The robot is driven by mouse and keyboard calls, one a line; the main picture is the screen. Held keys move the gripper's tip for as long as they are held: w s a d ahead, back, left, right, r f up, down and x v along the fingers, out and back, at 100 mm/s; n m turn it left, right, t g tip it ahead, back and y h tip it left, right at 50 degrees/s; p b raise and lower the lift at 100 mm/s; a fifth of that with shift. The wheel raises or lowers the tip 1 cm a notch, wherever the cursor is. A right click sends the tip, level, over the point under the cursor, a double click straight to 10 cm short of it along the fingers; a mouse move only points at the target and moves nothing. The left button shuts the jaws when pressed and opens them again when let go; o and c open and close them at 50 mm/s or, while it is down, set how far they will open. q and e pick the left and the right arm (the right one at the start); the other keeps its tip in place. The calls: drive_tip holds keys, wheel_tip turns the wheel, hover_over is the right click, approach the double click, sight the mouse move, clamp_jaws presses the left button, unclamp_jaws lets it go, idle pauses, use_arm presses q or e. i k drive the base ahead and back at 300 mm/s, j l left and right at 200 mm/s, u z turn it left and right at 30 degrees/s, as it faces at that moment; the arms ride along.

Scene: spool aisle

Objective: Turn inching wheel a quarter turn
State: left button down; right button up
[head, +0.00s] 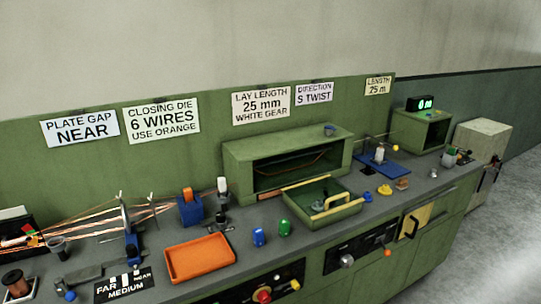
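I cannot tell for certain which part is the inching wheel. A round grey knob (347,261) sits on a dark panel in the green bench front, right of the middle. An orange knob (387,252) sits further right. Neither of my grippers shows in the head view.
The long green bench carries an orange tray (200,258), a green tray with a yellow handle (322,220), an open green housing (235,165) and copper wires (85,228) at the left. A pale cabinet (485,137) stands at the right end. Grey floor at the right is clear.

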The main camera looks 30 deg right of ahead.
sight(346, 261)
drive_tip(key=z, duration=0.45)
drive_tip(key=l+z, duration=0.1)
drive_tip(key=z, duration=0.3)
drive_tip(key=l+z, duration=0.1)
drive_tip(key=z, duration=0.75)
